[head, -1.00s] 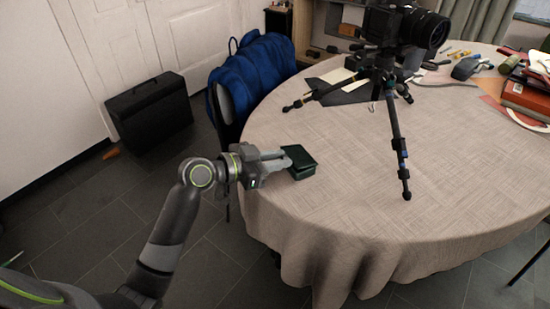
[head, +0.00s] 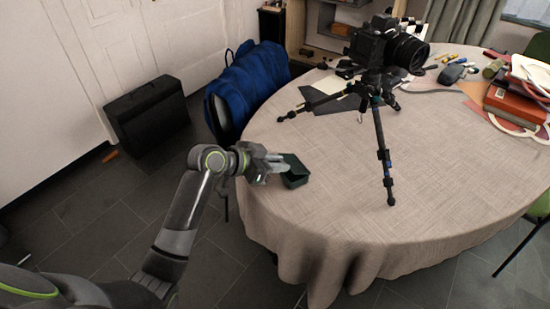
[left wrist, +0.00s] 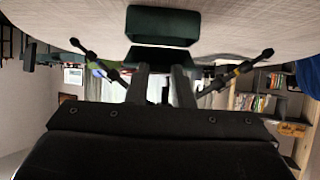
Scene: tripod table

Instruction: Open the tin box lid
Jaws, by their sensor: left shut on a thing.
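The dark green tin box (head: 297,180) sits on the table near its left edge. My left gripper (head: 277,164) reaches it from the left, level with its upper part. In the left wrist view the box (left wrist: 163,22) shows at the top, with a second dark green panel, the lid (left wrist: 160,58), at an angle to it. The two fingers (left wrist: 162,78) meet the lid's near edge and are shut on it. How far the lid is raised is hard to tell in the head view. My right gripper is not in view.
A camera on a black tripod (head: 383,150) stands on the round cloth-covered table (head: 330,210), right of the box. Red books (head: 515,103) and small items lie at the far right. Cloth between box and tripod is clear.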

